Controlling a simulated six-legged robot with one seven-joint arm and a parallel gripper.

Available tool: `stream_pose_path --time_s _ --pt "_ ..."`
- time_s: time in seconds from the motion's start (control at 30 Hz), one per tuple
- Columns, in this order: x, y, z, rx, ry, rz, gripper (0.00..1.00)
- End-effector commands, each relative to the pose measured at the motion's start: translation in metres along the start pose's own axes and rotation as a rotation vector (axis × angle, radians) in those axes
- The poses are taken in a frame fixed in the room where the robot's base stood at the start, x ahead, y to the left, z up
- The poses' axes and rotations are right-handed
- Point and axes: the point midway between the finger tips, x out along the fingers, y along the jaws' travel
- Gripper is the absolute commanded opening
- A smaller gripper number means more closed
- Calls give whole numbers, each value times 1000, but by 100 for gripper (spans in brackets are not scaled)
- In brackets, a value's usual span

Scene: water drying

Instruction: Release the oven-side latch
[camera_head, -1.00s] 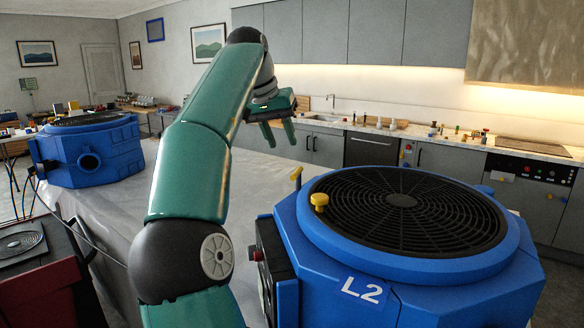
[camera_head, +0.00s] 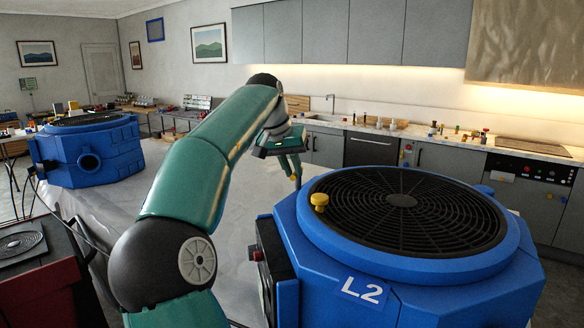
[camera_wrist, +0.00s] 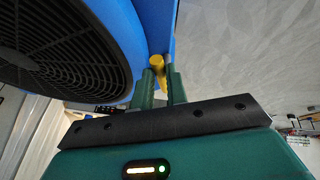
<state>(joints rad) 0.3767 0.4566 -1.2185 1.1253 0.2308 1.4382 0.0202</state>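A blue drying fan marked L2 (camera_head: 290,235) stands at the front right with a round black grille on top. A yellow knob (camera_head: 319,201) sits on its near left rim. A yellow latch lever at the fan's far left edge is mostly hidden by my gripper in the head view. In the wrist view a yellow piece (camera_wrist: 157,62), seemingly that lever, shows beyond and between my fingertips. My gripper (camera_head: 292,174) is open, its two green fingers apart, pointing down at the fan's edge. I cannot tell whether the fingers touch the lever.
A second blue fan (camera_head: 85,150) stands on the sheet-covered surface (camera_head: 225,225) at the left. A dark red case (camera_head: 40,285) is at the front left. The kitchen counter and oven panel (camera_head: 530,168) lie behind at the right.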

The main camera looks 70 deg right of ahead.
Motion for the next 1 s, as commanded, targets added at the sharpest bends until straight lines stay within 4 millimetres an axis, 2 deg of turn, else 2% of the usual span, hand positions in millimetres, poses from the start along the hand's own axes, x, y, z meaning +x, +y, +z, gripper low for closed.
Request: stream_pose_path --time_s 0.03,0.07,0.27,0.6,0.93,0.97,1.0 --pt "0 0 0 0 0 0 5" --pt "0 0 0 0 0 0 0" --pt "0 -1 0 17 -4 8 0" --pt "0 -9 -3 209 -46 88 0" --pt "-1 -10 -3 225 -50 93 0" --pt "-1 -10 -3 225 -50 93 20" --pt "-1 -10 -3 225 -50 93 28"
